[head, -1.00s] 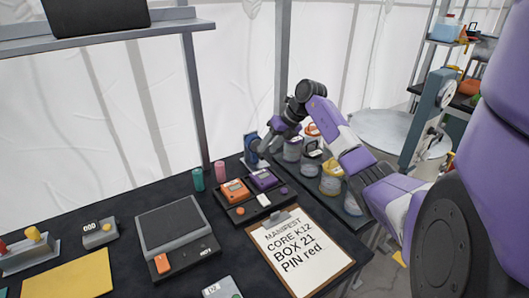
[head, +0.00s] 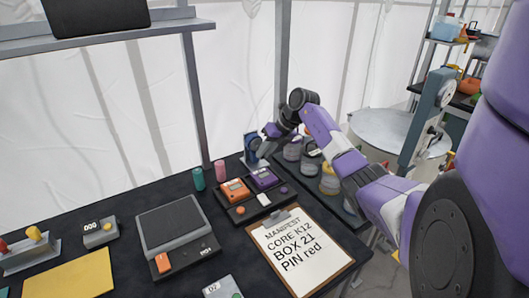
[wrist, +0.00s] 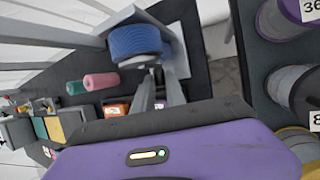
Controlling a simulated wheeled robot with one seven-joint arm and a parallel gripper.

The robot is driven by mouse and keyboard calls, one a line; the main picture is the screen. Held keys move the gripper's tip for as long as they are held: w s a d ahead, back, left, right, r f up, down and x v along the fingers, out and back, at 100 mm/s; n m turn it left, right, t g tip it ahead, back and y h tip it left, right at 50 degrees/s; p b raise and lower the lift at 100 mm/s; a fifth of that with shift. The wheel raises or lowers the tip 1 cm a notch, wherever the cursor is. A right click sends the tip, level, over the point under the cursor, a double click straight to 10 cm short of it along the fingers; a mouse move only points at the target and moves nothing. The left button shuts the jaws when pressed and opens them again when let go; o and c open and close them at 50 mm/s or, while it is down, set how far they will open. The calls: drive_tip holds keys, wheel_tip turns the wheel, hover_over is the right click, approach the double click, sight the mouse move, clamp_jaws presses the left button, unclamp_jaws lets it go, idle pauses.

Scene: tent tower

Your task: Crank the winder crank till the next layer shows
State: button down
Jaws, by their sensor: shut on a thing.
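The winder (head: 251,146) is a blue spool in a pale frame at the back of the black table. In the wrist view its blue ribbed roll (wrist: 135,41) fills the upper middle, and only blue shows on it. My gripper (head: 266,150) is just right of the winder. In the wrist view my gripper (wrist: 159,78) has its fingers close together below and right of the roll, at the winder's side. It is shut on the winder crank, which is mostly hidden between the fingers.
A clipboard (head: 299,248) reads "MANIFEST CORE K.12 BOX 21 PIN red". Orange (head: 235,189) and purple (head: 264,178) blocks sit in a dark tray. Several jars (head: 330,180) stand close on the right.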

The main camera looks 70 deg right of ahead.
drive_tip(key=t+y+b, duration=0.2)
drive_tip(key=shift+w+a+f+m+t+y, duration=0.1)
drive_tip(key=shift+w+f+m+t+y, duration=0.05)
drive_tip(key=shift+f+m+t+y, duration=0.2)
drive_tip(key=shift+w+a+m+t+y+b, duration=0.15)
drive_tip(key=shift+m+t+y+b, duration=0.1)
drive_tip(key=shift+t+y+b, duration=0.35)
drive_tip(key=shift+r+b, duration=0.1)
drive_tip(key=shift+b, duration=0.25)
drive_tip(key=shift+r, duration=0.1)
drive_tip(key=c, duration=1.4)
unclamp_jaws()
drive_tip(key=shift+o, duration=0.2)
